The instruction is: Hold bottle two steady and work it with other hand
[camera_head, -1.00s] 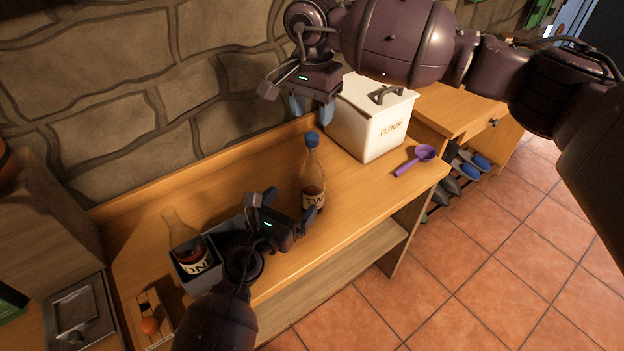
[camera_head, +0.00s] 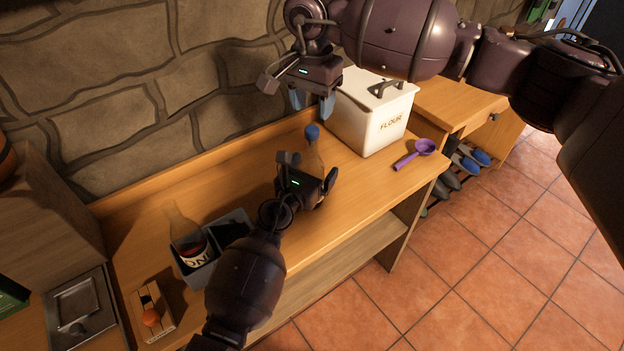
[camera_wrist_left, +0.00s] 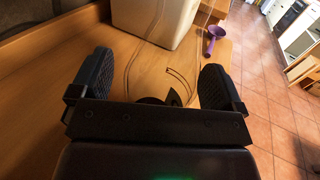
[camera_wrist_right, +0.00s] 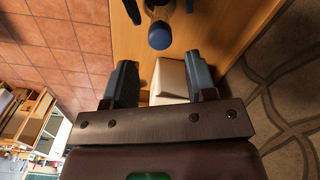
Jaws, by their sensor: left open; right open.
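Bottle two, a clear glass bottle with a blue cap (camera_head: 313,132), stands upright on the wooden counter; its lower body and label are mostly hidden by my left gripper in the head view. My left gripper (camera_head: 310,170) is open, its fingers on either side of the bottle. In the left wrist view, the faint clear outline of the bottle shows between the spread fingers (camera_wrist_left: 157,78). My right gripper (camera_head: 312,104) is open and empty, pointing down above and slightly behind the cap. The blue cap (camera_wrist_right: 160,36) appears beyond its fingertips in the right wrist view, not between them.
A white flour box (camera_head: 370,122) stands close behind bottle two to the right, with a purple scoop (camera_head: 416,153) beside it. A grey two-compartment holder (camera_head: 200,272) holds bottle one (camera_head: 187,238); its other compartment looks empty. A small wooden box (camera_head: 150,308) sits front left.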

